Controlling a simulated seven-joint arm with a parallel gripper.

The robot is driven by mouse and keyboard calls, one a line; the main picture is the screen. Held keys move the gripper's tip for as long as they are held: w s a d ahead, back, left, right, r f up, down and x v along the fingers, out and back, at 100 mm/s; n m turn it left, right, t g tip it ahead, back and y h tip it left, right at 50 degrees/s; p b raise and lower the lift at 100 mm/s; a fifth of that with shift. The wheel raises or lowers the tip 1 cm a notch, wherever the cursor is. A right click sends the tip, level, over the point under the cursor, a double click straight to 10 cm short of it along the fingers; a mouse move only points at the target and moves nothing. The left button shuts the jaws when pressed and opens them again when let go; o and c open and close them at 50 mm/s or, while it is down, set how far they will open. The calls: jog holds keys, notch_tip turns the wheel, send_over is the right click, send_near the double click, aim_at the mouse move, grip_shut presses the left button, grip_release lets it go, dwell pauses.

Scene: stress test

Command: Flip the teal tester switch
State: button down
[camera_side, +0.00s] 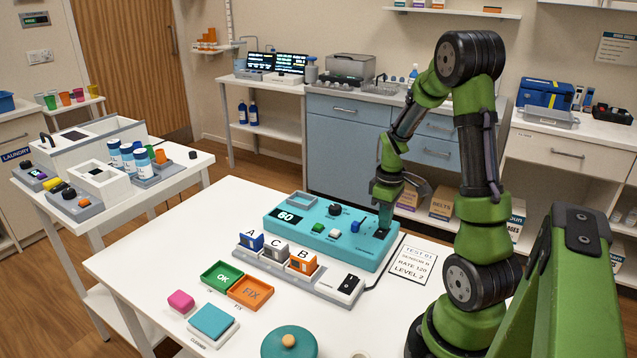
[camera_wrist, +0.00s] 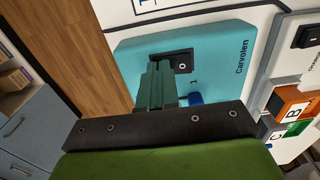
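The teal tester (camera_side: 330,243) lies on the white table, with a lit "60" display, a black knob, and green, white and blue controls. Its switch, on a black plate (camera_side: 380,234), is at the right end. My gripper (camera_side: 385,218) points down over that end. In the wrist view the switch plate (camera_wrist: 186,61) shows a round metal part. My gripper's green fingers (camera_wrist: 157,72) are together, with nothing seen between them, at the plate's left edge. They hide part of the plate; I cannot tell whether they touch the switch.
A rack of blue, grey and orange modules marked A, C and B (camera_side: 276,252) stands in front of the tester. A printed card (camera_side: 411,260) lies to its right. Green OK and orange FIX trays (camera_side: 250,291) and a round teal lid (camera_side: 289,343) are nearer the front.

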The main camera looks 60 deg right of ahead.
aim_at(382, 230)
jog(key=shift+a, duration=0.15)
jog(key=shift+a+r, duration=0.2)
jog(key=shift+a, duration=0.45)
jog(key=shift+r, duration=0.1)
notch_tip(382, 230, up, 14)
dwell(0.3)
jog(key=shift+w+d, duration=0.1)
jog(key=shift+d, duration=0.65)
jog(key=shift+f, duration=0.2)
notch_tip(382, 230, down, 14)
